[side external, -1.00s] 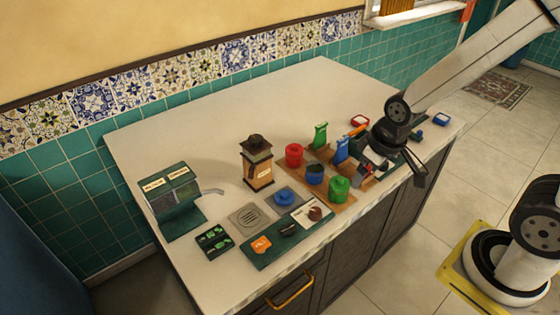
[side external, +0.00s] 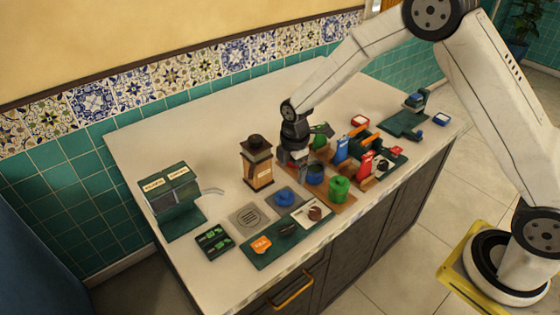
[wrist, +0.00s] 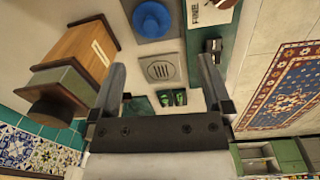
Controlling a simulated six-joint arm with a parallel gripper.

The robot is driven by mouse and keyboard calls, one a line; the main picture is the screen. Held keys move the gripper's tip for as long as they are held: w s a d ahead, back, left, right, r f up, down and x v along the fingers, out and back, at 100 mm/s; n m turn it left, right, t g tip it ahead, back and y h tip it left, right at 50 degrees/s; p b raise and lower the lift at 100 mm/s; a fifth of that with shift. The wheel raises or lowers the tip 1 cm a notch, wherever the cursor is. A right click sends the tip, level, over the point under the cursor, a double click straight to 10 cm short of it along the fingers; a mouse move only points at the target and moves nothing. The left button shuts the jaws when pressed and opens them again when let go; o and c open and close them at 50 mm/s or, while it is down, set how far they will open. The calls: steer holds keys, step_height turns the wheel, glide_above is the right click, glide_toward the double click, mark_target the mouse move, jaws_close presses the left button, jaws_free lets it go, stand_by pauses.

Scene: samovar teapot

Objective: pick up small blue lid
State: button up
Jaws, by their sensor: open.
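The small blue lid (side external: 284,198) lies on a grey-blue square pad (side external: 273,193) near the middle of the counter. It also shows at the top of the wrist view as a round blue shape (wrist: 152,19). My gripper (side external: 291,158) is above the counter, behind the lid and slightly to its right in the side view. It is apart from the lid. In the wrist view my gripper (wrist: 160,75) has its two fingers wide apart with nothing between them.
A wooden lantern-like canister (side external: 257,164) stands left of my gripper. A blue pot (side external: 315,174) and a green pot (side external: 338,190) stand on a brown tray to the right. A grey drain plate (side external: 249,217) and a green board (side external: 262,257) lie in front.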

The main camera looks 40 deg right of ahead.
mark_target(284, 194)
steer(key=w+f+n, duration=0.1)
steer(key=w+a+f+n, duration=0.1)
steer(key=f, duration=0.1)
steer(key=shift+a+n, duration=0.1)
steer(key=shift+n, duration=0.3)
steer(key=shift+f, duration=1.25)
steer(key=shift+f, duration=0.1)
steer(key=shift+f, duration=2.45)
steer(key=c, duration=1)
